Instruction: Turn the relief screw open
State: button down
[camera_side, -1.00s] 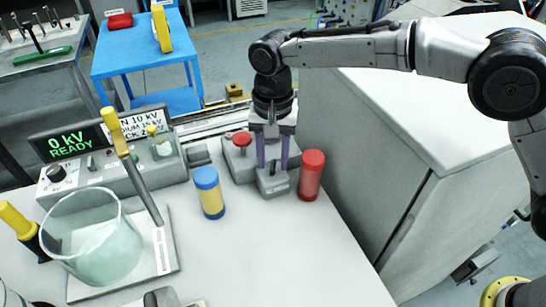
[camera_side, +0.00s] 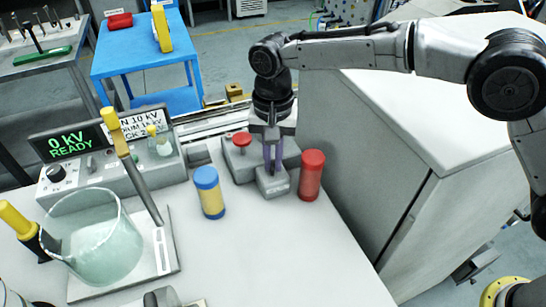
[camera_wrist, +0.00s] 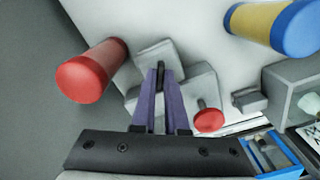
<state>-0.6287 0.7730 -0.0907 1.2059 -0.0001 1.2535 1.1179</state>
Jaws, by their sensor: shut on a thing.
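My gripper (camera_side: 273,168) points down over a grey block (camera_side: 273,185) on the white table. Its two purple fingers are close together, shut on a small dark upright piece (camera_wrist: 160,70), which I take to be the relief screw. In the wrist view the fingertips (camera_wrist: 160,82) hide most of it. Its turn angle cannot be read. A red mushroom-shaped knob (camera_side: 242,139) stands on the grey housing (camera_side: 241,163) just left of the fingers; it also shows in the wrist view (camera_wrist: 209,120).
A red cylinder (camera_side: 311,175) stands close to the right of the block. A blue-and-yellow cylinder (camera_side: 209,193) stands to the left. Farther left are a glass beaker (camera_side: 95,240) and a console (camera_side: 110,172) reading "0 KV READY".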

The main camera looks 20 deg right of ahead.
jog(key=shift+n, duration=0.3)
jog(key=n, duration=0.3)
jog(key=shift+n, duration=0.4)
jog(key=n, duration=0.4)
jog(key=shift+r+n, duration=0.1)
jog(key=shift+n, duration=0.2)
jog(key=n, duration=0.4)
jog(key=shift+n, duration=2.5)
jog(key=c, duration=0.9)
grip_release()
jog(key=shift+c, duration=0.2)
